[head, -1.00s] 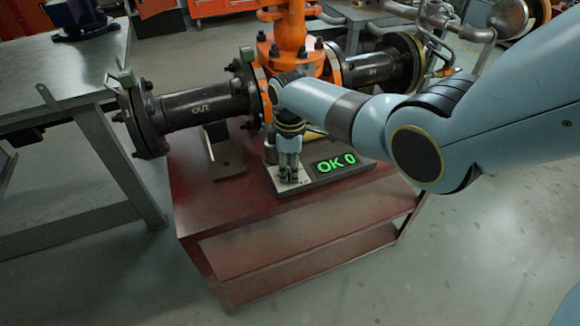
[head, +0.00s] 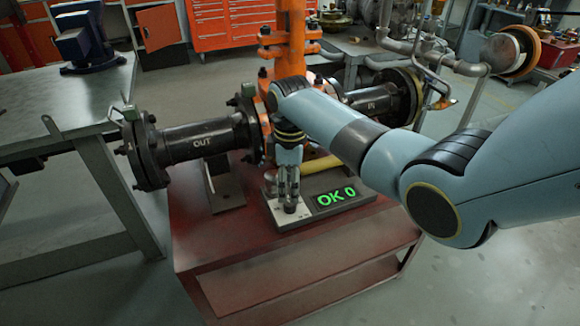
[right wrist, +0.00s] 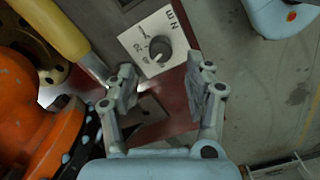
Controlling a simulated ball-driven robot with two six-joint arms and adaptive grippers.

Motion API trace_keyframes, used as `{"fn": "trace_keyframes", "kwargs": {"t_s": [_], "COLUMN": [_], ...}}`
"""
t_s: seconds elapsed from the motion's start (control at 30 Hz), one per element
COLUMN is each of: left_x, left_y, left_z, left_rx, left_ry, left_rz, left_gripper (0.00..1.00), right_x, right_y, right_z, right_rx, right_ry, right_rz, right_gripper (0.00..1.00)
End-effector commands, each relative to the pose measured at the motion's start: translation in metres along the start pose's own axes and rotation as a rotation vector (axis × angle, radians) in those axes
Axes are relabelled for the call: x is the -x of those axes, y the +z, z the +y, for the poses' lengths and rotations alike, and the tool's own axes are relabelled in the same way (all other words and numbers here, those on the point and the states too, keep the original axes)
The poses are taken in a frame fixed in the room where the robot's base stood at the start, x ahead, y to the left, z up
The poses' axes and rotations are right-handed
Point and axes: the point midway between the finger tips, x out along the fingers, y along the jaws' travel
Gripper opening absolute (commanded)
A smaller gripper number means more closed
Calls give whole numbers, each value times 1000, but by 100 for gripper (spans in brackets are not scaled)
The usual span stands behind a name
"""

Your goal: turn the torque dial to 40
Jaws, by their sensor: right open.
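The torque dial (right wrist: 159,48) is a dark round knob on a white plate (right wrist: 143,35) marked "N.m", with numbers such as 20 and 40 around it, in the right wrist view. My right gripper (right wrist: 162,76) is open there, with its two fingers apart in front of the dial and nothing between the pads. In the head view my right gripper (head: 289,203) points down over the white plate and hides most of the dial. Whether the fingertips touch the dial cannot be told. My left gripper is not in view.
The plate and display sit on a dark red bench (head: 300,262). A black pipe marked OUT (head: 200,143) and an orange valve body (head: 290,50) stand behind. A yellow bar (right wrist: 54,28) lies near the display. A grey table (head: 60,110) is at left.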

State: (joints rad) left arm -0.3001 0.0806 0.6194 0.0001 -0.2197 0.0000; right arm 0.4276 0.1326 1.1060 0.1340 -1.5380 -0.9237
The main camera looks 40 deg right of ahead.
Motion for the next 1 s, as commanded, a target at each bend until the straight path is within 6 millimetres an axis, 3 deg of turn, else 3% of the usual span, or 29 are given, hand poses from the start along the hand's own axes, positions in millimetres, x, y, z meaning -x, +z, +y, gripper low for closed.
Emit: {"fn": "trace_keyframes", "kwargs": {"t_s": [0.1,0.33,0.9,1.0], "left_x": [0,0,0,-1], "left_y": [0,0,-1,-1], "left_z": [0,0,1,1], "left_rx": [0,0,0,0], "left_ry": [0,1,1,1], "left_rz": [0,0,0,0], "left_gripper": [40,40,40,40], "right_x": [26,55,59,52], "right_y": [0,0,0,4], "right_z": [0,0,0,-6], "right_rx": [0,-1,0,0], "right_ry": [2,0,-2,-12], "right_rz": [2,0,-1,-10], "right_gripper": [53,53,53,53]}}
